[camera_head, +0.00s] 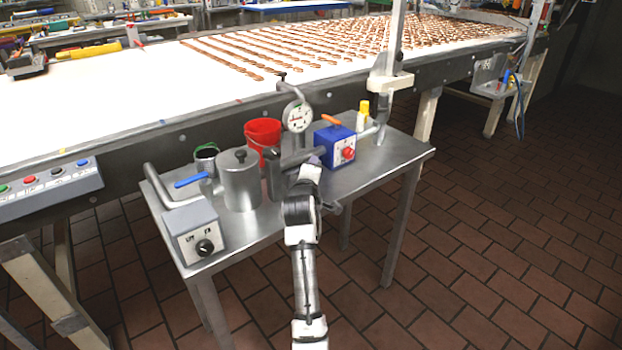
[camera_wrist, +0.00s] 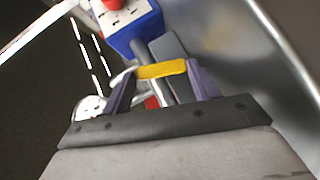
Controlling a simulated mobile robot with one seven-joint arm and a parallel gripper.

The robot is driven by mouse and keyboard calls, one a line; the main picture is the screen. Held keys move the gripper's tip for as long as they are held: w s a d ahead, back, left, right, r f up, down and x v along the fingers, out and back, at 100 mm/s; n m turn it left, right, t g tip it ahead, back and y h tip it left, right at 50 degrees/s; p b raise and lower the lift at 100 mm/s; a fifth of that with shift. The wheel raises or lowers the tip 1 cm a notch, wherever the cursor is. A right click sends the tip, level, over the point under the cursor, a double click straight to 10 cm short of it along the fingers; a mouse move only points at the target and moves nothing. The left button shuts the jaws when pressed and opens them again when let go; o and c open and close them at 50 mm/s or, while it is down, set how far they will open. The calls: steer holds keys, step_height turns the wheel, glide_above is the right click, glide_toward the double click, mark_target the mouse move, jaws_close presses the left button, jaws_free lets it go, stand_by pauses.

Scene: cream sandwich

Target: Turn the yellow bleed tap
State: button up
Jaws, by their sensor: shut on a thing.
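The yellow bleed tap (camera_wrist: 162,70) shows in the wrist view as a short yellow bar handle on a metal pipe. My gripper (camera_wrist: 160,80) has its two dark purple fingers at either end of this bar and is shut on it. In the head view my gripper (camera_head: 314,158) is over the metal side table, beside the pipework in front of the blue box. The tap cannot be made out there, as my gripper and the pipework cover that spot.
On the table (camera_head: 385,160) stand a blue box with a red knob (camera_head: 333,143), a dial gauge (camera_head: 297,116), a red bucket (camera_head: 262,133), a steel pot (camera_head: 240,182), a blue lever (camera_head: 191,181), an orange lever (camera_head: 331,120) and a grey control box (camera_head: 196,232). The tiled floor at right is clear.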

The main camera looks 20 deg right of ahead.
steer(key=shift+a+f, duration=0.1)
stand_by(0.4)
steer(key=o, duration=1)
